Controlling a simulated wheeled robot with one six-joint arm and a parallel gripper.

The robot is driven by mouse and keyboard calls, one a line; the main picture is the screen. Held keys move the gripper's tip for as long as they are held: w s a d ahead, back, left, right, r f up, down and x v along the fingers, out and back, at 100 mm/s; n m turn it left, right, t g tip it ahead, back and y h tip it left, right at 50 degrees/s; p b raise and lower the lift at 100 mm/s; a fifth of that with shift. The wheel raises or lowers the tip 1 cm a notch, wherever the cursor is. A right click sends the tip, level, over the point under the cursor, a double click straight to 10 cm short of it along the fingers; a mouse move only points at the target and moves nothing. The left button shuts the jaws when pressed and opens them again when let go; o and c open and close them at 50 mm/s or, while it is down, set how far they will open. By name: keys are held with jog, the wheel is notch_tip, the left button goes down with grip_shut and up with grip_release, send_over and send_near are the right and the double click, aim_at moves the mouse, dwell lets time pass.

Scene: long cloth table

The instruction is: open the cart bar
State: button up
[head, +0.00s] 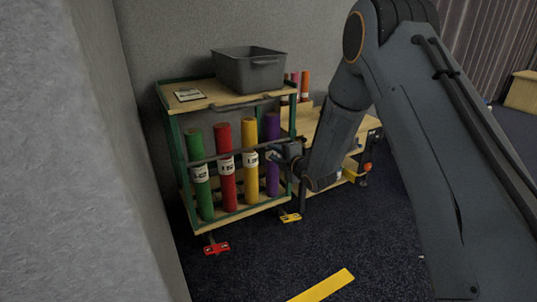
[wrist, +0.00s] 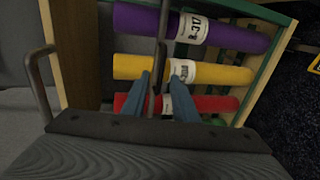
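The cart (head: 177,150) has a green frame and wooden shelves, and stands against the grey wall. Its thin grey bar (head: 208,159) runs across the front of upright green, red, yellow and purple rolls at about mid-height. In the wrist view the bar (wrist: 162,30) runs from the top edge down between my fingers, nearer the left one. My gripper (head: 276,153) is at the bar's right part, in front of the purple roll (head: 272,125). In the wrist view my gripper (wrist: 163,76) is open, its two fingers apart on either side of the bar. I cannot tell whether either finger touches it.
A grey bin (head: 248,72) and a small framed card (head: 189,95) are on the cart's top. A grey handle (wrist: 37,85) shows at left in the wrist view. A wooden bench (head: 365,125) stands right of the cart. Dark carpet in front is mostly clear.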

aim_at(269, 150)
jog(key=b+x, duration=0.1)
jog(key=x, duration=0.4)
jog(key=shift+s+d, duration=0.1)
jog(key=c, duration=0.6)
jog(key=shift+f, duration=0.1)
grip_shut()
